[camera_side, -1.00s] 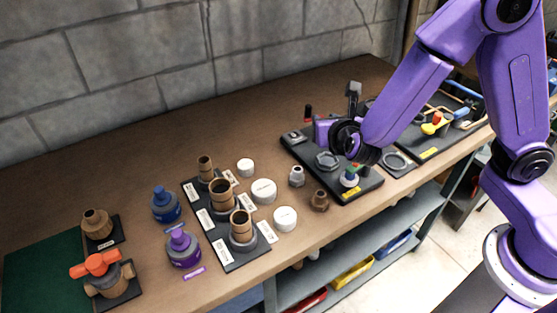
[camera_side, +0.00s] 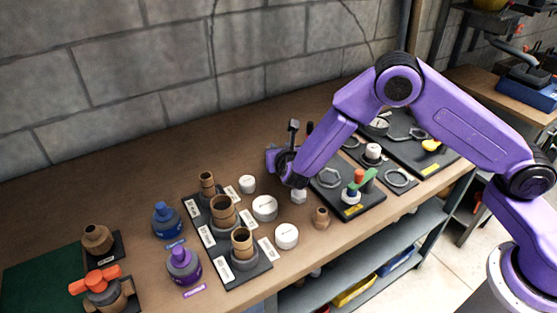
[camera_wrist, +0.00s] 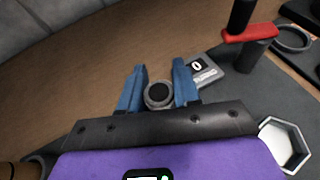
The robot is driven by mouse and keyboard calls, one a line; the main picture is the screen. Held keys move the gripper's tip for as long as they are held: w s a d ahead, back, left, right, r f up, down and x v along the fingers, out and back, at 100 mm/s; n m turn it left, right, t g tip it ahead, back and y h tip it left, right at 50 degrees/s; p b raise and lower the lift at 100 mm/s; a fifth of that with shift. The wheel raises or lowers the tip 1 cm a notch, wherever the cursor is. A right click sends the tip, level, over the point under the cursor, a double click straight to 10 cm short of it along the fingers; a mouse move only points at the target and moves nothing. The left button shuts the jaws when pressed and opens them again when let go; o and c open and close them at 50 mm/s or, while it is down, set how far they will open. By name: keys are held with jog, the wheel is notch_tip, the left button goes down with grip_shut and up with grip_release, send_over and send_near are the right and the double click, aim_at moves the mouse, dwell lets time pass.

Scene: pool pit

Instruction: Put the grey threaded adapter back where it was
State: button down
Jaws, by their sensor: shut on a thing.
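The grey threaded adapter (camera_side: 299,196) stands on the wooden bench, between the white caps and the black board, partly hidden by my gripper. My gripper (camera_side: 297,188) points down over it. In the wrist view the adapter (camera_wrist: 158,94) shows as a grey ring with a dark bore between the two blue fingers (camera_wrist: 159,90), which are shut on it. It looks to be at bench level; I cannot tell whether it is lifted. The black board (camera_side: 362,208) lies to the right, with a hexagonal ring (camera_side: 328,177) on it.
White caps (camera_side: 264,208) stand to the left, beside a labelled black board of brown fittings (camera_side: 222,212). A red-and-green valve piece (camera_side: 359,181) rises from the right board. The bench behind the caps is clear.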

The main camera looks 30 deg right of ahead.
jog(key=shift+w+a+f, duration=0.1)
jog(key=shift+w+f, duration=0.25)
jog(key=shift+f, duration=0.05)
jog(key=shift+w+f, duration=0.1)
jog(key=shift+f, duration=1.55)
jog(key=shift+f, duration=0.6)
jog(key=c, duration=1.1)
grip_release()
jog(key=shift+r, duration=0.6)
jog(key=v, duration=1.2)
jog(key=shift+a, duration=0.15)
